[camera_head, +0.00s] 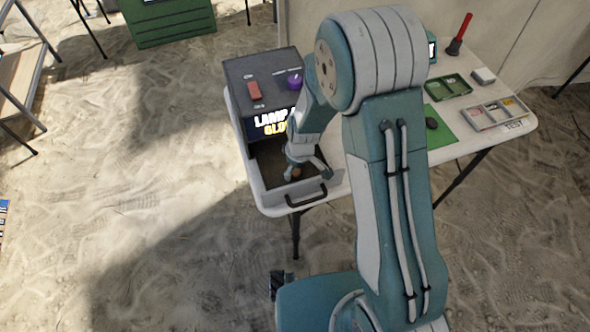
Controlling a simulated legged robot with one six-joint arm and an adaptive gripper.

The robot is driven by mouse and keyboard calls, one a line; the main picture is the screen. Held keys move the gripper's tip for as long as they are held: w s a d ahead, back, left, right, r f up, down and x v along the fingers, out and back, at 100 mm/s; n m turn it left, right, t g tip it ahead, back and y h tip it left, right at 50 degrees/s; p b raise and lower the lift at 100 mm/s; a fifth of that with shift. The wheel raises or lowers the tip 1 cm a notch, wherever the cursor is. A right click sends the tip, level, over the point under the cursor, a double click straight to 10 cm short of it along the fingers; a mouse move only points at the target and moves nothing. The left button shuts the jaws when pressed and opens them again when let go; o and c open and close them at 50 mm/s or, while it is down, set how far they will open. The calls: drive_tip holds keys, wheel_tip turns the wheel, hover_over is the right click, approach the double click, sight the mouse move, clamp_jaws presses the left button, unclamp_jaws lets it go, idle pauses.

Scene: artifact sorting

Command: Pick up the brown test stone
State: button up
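The brown test stone (297,172) shows as a small brown spot inside the open drawer (270,194) of a dark box, partly hidden by my gripper. My gripper (307,173) points down into the drawer with its fingers spread to either side, the stone between them, nearer the left finger. I see no finger closed on the stone. Whether a finger touches it is too small to tell.
The dark box (236,72) has a red piece, a purple knob and a lit sign. Its drawer has a dark handle (307,196) at the front. The white table (480,132) also holds a green mat (437,138) with a dark stone, and trays (494,113) at right.

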drive_tip(key=shift+a, duration=0.1)
drive_tip(key=c, duration=0.7)
drive_tip(key=shift+o, duration=0.2)
drive_tip(key=shift+r, duration=0.6)
drive_tip(key=s+d+r, duration=0.4)
drive_tip(key=s+r, duration=0.8)
drive_tip(key=s, duration=0.1)
drive_tip(key=shift+s, duration=0.2)
